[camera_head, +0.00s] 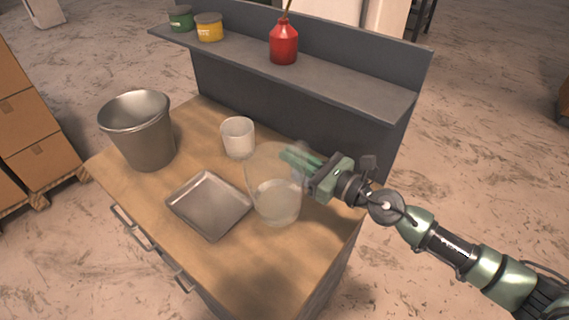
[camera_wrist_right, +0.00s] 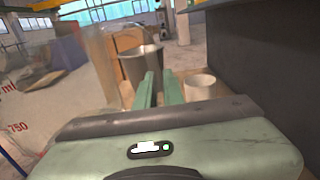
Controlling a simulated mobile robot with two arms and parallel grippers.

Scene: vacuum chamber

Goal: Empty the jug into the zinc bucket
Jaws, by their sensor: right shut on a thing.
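The zinc bucket (camera_head: 148,135) stands upright at the left back of the wooden bench. The clear jug (camera_head: 274,190) is at the bench's right side with pale liquid in its lower part. My right gripper (camera_head: 292,160) is shut on the jug near its upper right side; I cannot tell whether the jug touches the bench. In the right wrist view the gripper fingers (camera_wrist_right: 158,90) point towards the bucket (camera_wrist_right: 142,66), and the jug's clear wall with red markings (camera_wrist_right: 15,125) fills the left. My left gripper is not in view.
A white cup (camera_head: 238,138) stands between bucket and jug. A shallow metal tray (camera_head: 208,205) lies in front of it. A raised grey shelf (camera_head: 340,85) behind holds a red bottle (camera_head: 284,45), a yellow tin (camera_head: 209,28) and a green tin (camera_head: 181,19).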

